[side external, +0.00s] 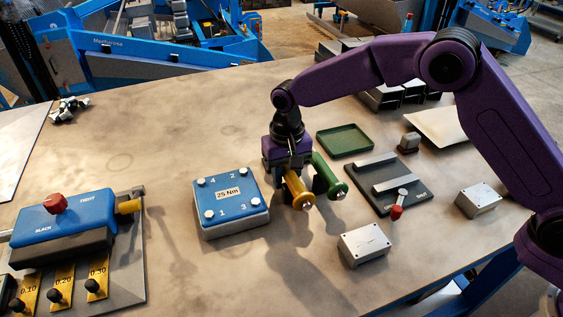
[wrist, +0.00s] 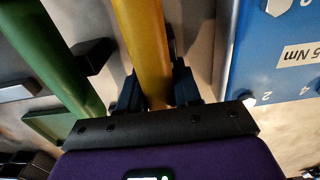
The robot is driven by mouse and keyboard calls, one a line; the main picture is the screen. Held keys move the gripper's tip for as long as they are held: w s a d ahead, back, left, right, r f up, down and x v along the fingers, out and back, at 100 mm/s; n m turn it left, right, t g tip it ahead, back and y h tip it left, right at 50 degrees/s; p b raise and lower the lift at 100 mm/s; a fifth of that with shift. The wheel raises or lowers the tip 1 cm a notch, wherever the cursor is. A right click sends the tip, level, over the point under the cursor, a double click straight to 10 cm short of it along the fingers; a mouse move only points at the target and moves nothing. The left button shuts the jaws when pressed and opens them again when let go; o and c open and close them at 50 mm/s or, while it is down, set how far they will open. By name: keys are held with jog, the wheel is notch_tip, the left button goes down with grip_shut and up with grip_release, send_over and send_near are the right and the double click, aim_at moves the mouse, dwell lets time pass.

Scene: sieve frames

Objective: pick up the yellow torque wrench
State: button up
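The yellow torque wrench (side external: 297,188) is under my gripper (side external: 289,165) in the side view, its round end facing the camera. In the wrist view its yellow shaft (wrist: 146,45) runs between my two dark fingers (wrist: 157,92), one close on each side. The shaft hides the inner finger faces, so I cannot tell whether they press on it. A green torque wrench (side external: 330,178) lies just right of the yellow one, on a dark support; it is at the left in the wrist view (wrist: 52,60).
A blue box marked 25 Nm (side external: 230,200) stands close to the left. To the right are a dark plate with grey bars (side external: 385,185), a red-knobbed lever (side external: 398,205), a green tray (side external: 344,140) and a metal block (side external: 364,244). The front middle of the table is clear.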

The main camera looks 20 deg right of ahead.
grip_shut()
jog(key=shift+r, duration=0.1)
jog(key=shift+w+r, duration=0.1)
jog(key=shift+r, duration=0.05)
